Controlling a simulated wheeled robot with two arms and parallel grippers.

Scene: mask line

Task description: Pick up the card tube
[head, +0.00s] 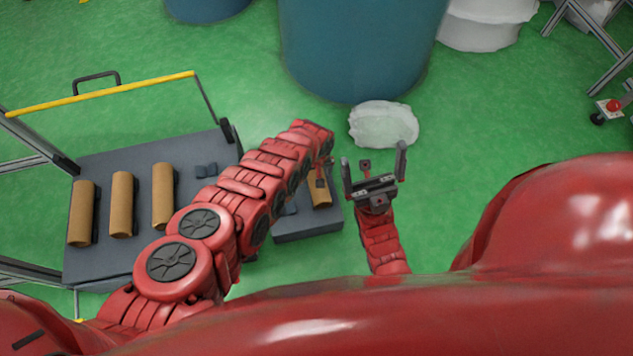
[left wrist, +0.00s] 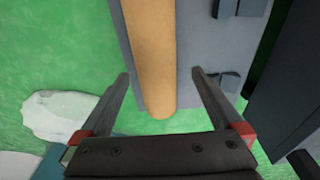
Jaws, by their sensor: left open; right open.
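A brown card tube (head: 320,194) lies on a small grey platform (head: 310,228), partly hidden by my left arm in the head view. In the left wrist view the tube (left wrist: 150,50) runs up the picture, its near end close to my gripper. My left gripper (head: 322,175) is open above the tube; in the left wrist view its fingertips (left wrist: 161,74) appear on either side of the tube. I cannot tell how much height is between them. My right gripper (head: 374,165) is open and empty, to the right of the platform.
A larger grey cart (head: 140,200) with a yellow-topped handle stands at left and carries three more brown tubes (head: 122,204). A white lump (head: 384,124) and a big blue bin (head: 360,45) are beyond my grippers. Green floor is free at right.

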